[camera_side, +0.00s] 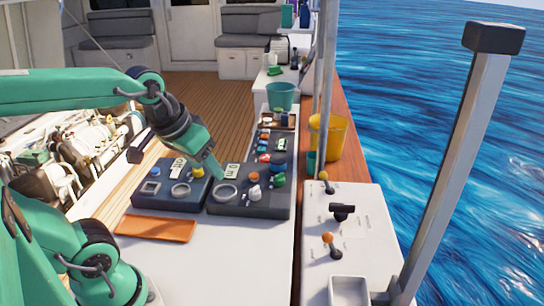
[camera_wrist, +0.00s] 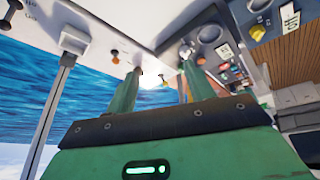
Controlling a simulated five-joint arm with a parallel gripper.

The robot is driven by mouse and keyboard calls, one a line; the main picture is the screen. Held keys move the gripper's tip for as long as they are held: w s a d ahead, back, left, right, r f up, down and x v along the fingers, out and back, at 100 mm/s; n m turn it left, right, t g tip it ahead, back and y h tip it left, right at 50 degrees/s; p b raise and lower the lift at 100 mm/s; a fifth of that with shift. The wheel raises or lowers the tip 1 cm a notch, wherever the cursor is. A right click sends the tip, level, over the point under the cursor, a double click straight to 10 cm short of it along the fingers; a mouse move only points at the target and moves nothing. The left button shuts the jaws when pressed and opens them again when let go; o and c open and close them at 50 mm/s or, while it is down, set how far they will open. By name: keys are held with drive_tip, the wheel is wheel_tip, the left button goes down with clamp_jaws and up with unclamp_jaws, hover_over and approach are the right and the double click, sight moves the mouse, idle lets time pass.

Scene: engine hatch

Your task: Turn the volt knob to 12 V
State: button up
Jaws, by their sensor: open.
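A dark control panel (camera_side: 240,210) on the white counter carries a ring-shaped dial, a white label and several coloured knobs. A white knob (camera_side: 254,192) stands near its front middle; I cannot tell which knob is the volt knob, as the markings are too small to read. My gripper (camera_side: 215,180) is just above the left part of this panel, pointing down and to the right. In the wrist view my gripper (camera_wrist: 160,76) has its two green fingers spread apart with nothing held between them. A pale knob (camera_wrist: 186,50) shows just beyond the right finger.
A second dark panel (camera_side: 172,197) lies to the left, with an orange tray (camera_side: 155,228) in front. A teal bucket (camera_side: 282,97) and yellow bucket (camera_side: 327,137) stand behind. A white console (camera_side: 350,222) with levers is at the right. The front counter is clear.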

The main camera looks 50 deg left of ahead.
drive_tip(key=w+a+n+g, duration=0.2)
drive_tip(key=w+a+n, duration=0.4)
drive_tip(key=w+a+f+n+g, duration=0.1)
drive_tip(key=w+a+f+n, duration=0.1)
drive_tip(key=a+f+n, duration=0.2)
drive_tip(key=w+a+f+n+g, duration=0.1)
drive_tip(key=a+f+n, duration=0.3)
drive_tip(key=a, duration=0.7)
drive_tip(key=w+a+f+n+g, duration=0.1)
drive_tip(key=w+a+f+n, duration=0.1)
drive_tip(key=a+f+n, duration=0.2)
drive_tip(key=shift+w+a+n+h, duration=0.15)
drive_tip(key=shift+a+n, duration=0.6)
drive_tip(key=shift+a, duration=0.3)
drive_tip(key=shift+w+a+n+h, duration=0.15)
drive_tip(key=shift+a+n, duration=0.6)
drive_tip(key=shift+a, duration=0.25)
drive_tip(key=shift+s+a+f+n, duration=0.1)
drive_tip(key=shift+a+f+n, duration=0.2)
drive_tip(key=shift+a, duration=0.15)
drive_tip(key=shift+f, duration=0.1)
drive_tip(key=shift+s+d+f, duration=0.1)
drive_tip(key=shift+f, duration=1.8)
drive_tip(key=shift+s+d+f, duration=0.1)
drive_tip(key=shift+f, duration=1.8)
drive_tip(key=shift+c, duration=0.4)
